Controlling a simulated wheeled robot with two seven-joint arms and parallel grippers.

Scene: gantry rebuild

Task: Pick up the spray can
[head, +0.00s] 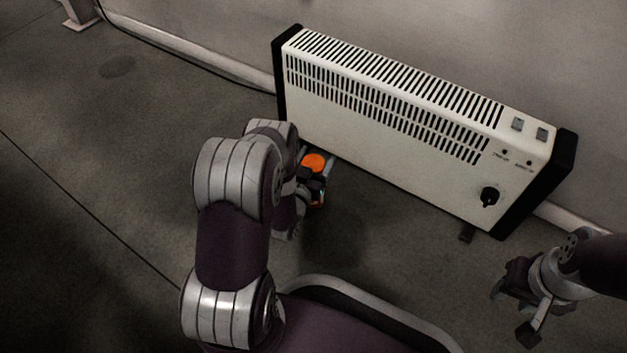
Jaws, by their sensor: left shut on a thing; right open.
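The spray can (314,162) shows as a round orange top near the floor, in front of the left part of the white heater. My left gripper (318,179) is shut on the spray can. My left forearm and wrist hide most of the can's body, and I cannot tell whether its base touches the floor. My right gripper (515,304) is open and empty at the lower right, well apart from the can.
A white heater (400,135) with black end caps stands along the wall, close behind the can. A cable (170,40) runs along the wall's foot at the upper left. The grey floor (90,130) on the left is clear.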

